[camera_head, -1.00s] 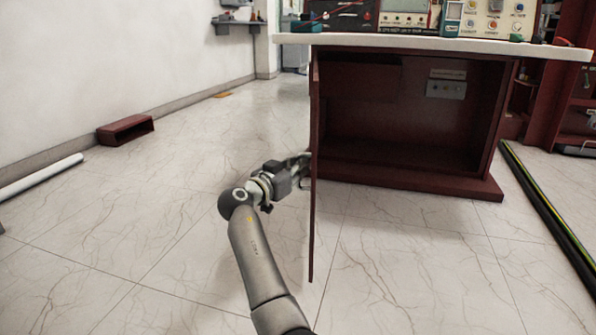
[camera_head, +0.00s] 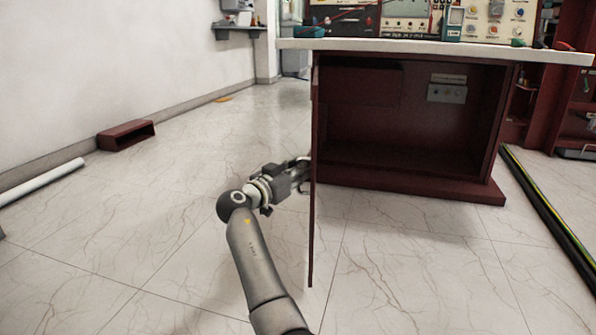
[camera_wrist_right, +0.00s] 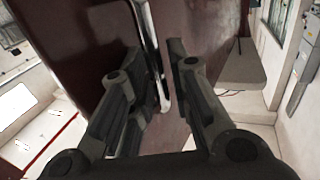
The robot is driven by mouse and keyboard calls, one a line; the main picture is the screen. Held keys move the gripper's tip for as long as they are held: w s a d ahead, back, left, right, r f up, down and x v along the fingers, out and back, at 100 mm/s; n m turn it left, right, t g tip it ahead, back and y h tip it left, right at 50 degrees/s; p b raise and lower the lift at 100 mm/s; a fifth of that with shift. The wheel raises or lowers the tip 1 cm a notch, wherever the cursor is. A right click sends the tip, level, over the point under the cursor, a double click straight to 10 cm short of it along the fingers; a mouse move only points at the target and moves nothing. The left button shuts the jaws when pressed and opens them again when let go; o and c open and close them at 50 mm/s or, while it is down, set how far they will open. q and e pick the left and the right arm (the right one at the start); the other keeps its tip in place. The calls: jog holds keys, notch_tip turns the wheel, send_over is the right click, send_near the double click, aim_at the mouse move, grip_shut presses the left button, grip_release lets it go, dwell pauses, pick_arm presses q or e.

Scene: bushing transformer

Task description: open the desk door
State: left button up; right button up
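The desk (camera_head: 440,43) has a white top and a dark red body. Its dark red door (camera_head: 316,190) stands swung well out toward me, seen nearly edge-on, so the dark cabinet inside (camera_head: 400,120) shows. My right gripper (camera_head: 301,168) is at the left side of the door, by the handle. In the right wrist view the metal handle (camera_wrist_right: 150,40) runs between the two spread fingers (camera_wrist_right: 155,60), with gaps visible; contact is not clear. The fingertips are partly hidden by the door edge in the head view. My left gripper is not in view.
Instruments (camera_head: 420,20) stand on the desk top. A red open box (camera_head: 126,135) and a white pipe (camera_head: 42,182) lie by the left wall. A dark strip with a yellow-green line (camera_head: 550,215) lies on the floor at right. The tiled floor before the desk is clear.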

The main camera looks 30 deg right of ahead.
jog(key=v, duration=1.2)
jog(key=shift+w, duration=0.1)
